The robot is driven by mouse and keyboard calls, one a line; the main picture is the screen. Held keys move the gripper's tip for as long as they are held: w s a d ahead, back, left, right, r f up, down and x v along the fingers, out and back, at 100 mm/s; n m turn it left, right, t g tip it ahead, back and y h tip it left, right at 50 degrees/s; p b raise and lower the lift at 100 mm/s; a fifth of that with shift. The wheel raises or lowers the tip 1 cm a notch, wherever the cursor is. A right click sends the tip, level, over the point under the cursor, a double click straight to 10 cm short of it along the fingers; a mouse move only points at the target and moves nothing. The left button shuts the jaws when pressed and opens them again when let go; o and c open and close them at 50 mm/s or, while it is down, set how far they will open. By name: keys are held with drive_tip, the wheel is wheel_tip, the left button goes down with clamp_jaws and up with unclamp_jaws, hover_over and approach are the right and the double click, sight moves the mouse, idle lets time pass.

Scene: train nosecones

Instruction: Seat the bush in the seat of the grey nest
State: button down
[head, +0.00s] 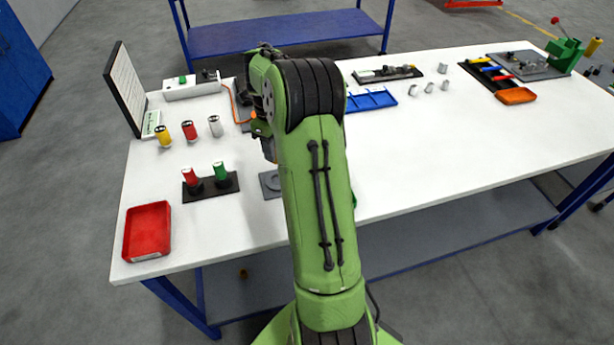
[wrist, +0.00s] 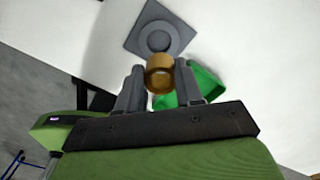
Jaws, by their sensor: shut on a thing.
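In the wrist view my gripper (wrist: 160,86) is shut on the bush (wrist: 159,61), a short brass-coloured ring with an open bore. The bush sits between the fingertips. I cannot tell the height of the bush above the table.
A green tray (wrist: 203,83) lies beside the gripper on the right. A black stand (head: 228,188) with red and green cylinders is left of the nest. A red tray (head: 147,230) is at the front left.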

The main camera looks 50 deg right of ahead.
wheel_tip(320, 180, down, 9)
drive_tip(key=shift+a+b, duration=0.15)
drive_tip(key=shift+b, duration=0.6)
drive_tip(key=shift+f, duration=0.1)
drive_tip(key=c, duration=0.7)
unclamp_jaws()
drive_tip(key=shift+f, duration=0.1)
drive_tip(key=shift+c, duration=0.2)
